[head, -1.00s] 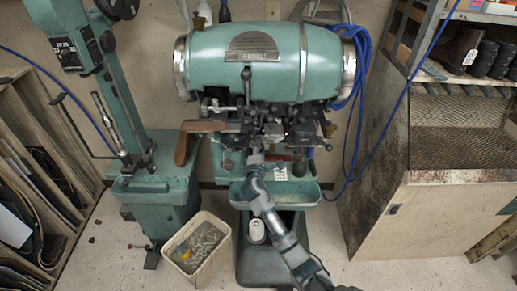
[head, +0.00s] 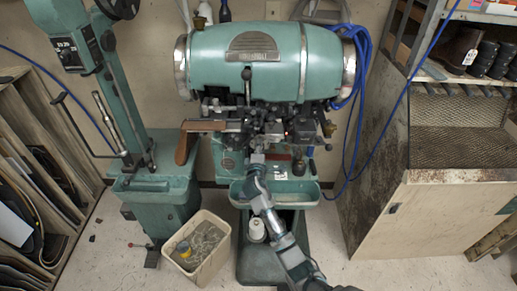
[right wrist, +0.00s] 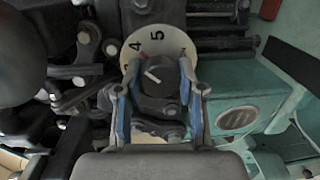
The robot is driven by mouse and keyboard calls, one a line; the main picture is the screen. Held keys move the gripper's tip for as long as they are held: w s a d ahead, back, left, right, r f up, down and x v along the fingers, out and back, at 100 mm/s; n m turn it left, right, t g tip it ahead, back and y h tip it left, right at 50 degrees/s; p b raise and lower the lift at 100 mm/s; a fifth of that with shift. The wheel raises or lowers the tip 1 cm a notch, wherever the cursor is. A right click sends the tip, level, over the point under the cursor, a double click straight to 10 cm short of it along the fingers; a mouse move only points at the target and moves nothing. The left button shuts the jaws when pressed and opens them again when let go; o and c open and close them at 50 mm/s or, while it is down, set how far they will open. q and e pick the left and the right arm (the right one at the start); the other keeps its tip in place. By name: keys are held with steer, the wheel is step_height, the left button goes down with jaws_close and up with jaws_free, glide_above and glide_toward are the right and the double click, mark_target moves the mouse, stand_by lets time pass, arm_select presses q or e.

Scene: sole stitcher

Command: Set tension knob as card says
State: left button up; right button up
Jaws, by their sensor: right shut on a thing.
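The tension knob (right wrist: 163,84) is dark, with a white pointer line, in front of a pale dial plate (right wrist: 171,42) where 4 and 5 can be read. The pointer slants to the upper left, to the left of the 4; marks farther round are hidden. My right gripper (right wrist: 160,108) is shut on the knob, one blue-padded finger on each side. In the head view my right gripper (head: 257,160) reaches up to the front of the green stitcher (head: 262,62), and the knob is too small to make out. The card cannot be read. My left gripper is out of view.
A wooden-handled lever (head: 187,147) sticks out left of the mechanism. A green tray (head: 304,191) lies below it. A bin (head: 196,248) stands at lower left, a green column machine (head: 160,205) behind it. A wooden cabinet (head: 436,215) stands at right.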

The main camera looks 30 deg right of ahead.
steer(key=o, duration=1.1)
steer(key=shift+d+f, duration=0.1)
steer(key=shift+d, duration=0.05)
steer(key=shift+o, duration=0.2)
steer(key=shift+s+d, duration=0.1)
steer(key=f+v, duration=0.1)
steer(key=v, duration=1)
steer(key=shift+s+a+r, duration=0.3)
steer(key=shift+r, duration=0.05)
